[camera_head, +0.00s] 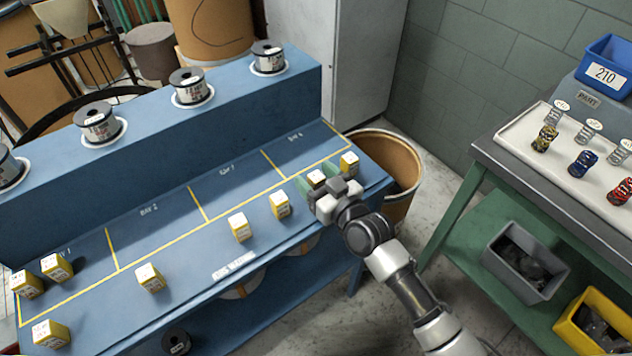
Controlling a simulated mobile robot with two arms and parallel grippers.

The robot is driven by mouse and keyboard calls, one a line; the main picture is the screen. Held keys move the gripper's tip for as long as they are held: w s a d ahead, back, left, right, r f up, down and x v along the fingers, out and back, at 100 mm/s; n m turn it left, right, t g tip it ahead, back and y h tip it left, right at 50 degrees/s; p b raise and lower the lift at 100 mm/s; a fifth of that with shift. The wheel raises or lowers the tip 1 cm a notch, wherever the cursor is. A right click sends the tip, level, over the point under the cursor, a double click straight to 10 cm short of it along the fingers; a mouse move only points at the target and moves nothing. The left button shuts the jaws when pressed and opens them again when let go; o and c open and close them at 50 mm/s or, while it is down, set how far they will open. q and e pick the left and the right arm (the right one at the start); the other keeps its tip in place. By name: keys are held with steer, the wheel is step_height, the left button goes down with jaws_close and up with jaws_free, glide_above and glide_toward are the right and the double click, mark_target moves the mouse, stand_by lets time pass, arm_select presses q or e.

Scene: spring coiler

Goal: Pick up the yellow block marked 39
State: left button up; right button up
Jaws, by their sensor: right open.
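Several yellow blocks with white printed tops stand on the blue bench; their numbers are too small to read, so I cannot tell which is 39. One yellow block (316,178) is at my right gripper (313,191), partly hidden by it. My right gripper is open, its green-tinted fingers around or beside that block; I cannot tell which. Another yellow block (348,163) stands just right of the gripper. More stand to the left: one yellow block (280,204) and another yellow block (239,227) are nearest. My left gripper is not in view.
The blue bench (170,255) has yellow-lined bays, mostly clear. Wire spools (190,87) sit on its raised back shelf. A round brown bin (395,165) stands beyond its right end.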

steer(key=shift+c, duration=0.4)
steer(key=c, duration=0.9)
